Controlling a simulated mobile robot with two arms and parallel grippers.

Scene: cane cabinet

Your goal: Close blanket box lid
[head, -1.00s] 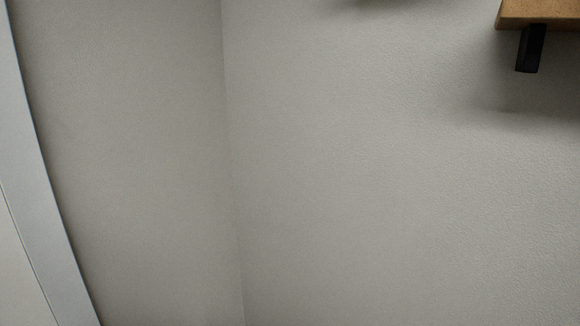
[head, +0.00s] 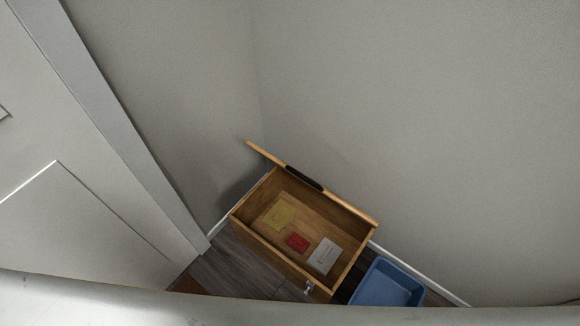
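The blanket box (head: 255,244) is a wooden box on the floor near the wall corner, in the lower middle of the head view. Its lid (head: 350,205) stands raised along the far side, seen nearly edge-on, with a dark strip (head: 305,178) on it. Inside lie a yellow item (head: 280,214), a red item (head: 297,242) and a white item (head: 325,255). A small metal latch (head: 309,287) shows at the front. Neither of my grippers is in view.
A blue bin (head: 388,287) stands on the floor just right of the box. A white panelled door (head: 75,210) and its frame fill the left. Grey walls meet behind the box. A pale curved surface crosses the bottom of the view and hides the nearer floor.

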